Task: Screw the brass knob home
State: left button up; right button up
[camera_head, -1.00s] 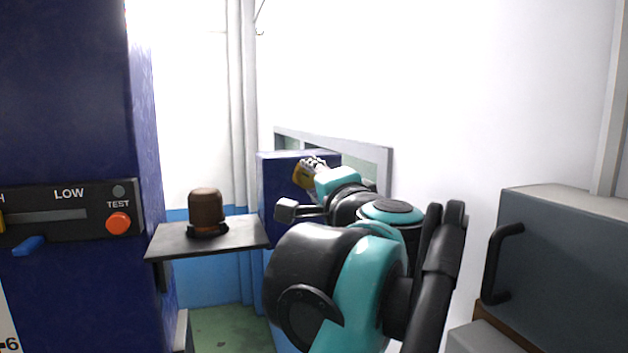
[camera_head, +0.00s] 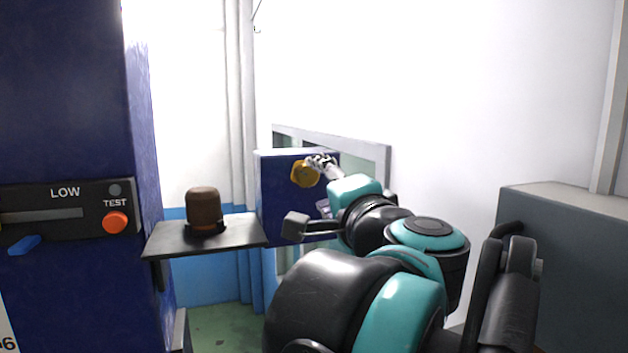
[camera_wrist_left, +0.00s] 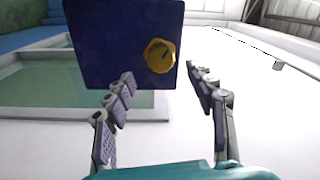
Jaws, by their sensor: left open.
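The brass knob (camera_head: 304,174) sits on the face of a dark blue panel (camera_head: 272,190) by the white wall. In the left wrist view the brass knob (camera_wrist_left: 160,55) is round with a dark mark on its face, near the lower right corner of the blue panel (camera_wrist_left: 110,40). My left gripper (camera_head: 322,165) is open, just right of the knob in the head view. In the left wrist view its fingers (camera_wrist_left: 161,75) are spread to either side of the knob's line, with the knob just beyond the tips. No contact shows. The knob's threads are hidden. My right gripper is not in view.
A dark shelf (camera_head: 165,243) with a brown domed object (camera_head: 204,208) juts out left of the blue panel. A blue cabinet with an orange TEST button (camera_head: 115,222) stands at far left. A grey box (camera_head: 570,250) is at right. A framed window (camera_head: 365,153) is behind my arm.

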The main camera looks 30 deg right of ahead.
pick_arm(q)
jog(key=v, duration=0.6)
jog(key=shift+s, duration=0.25)
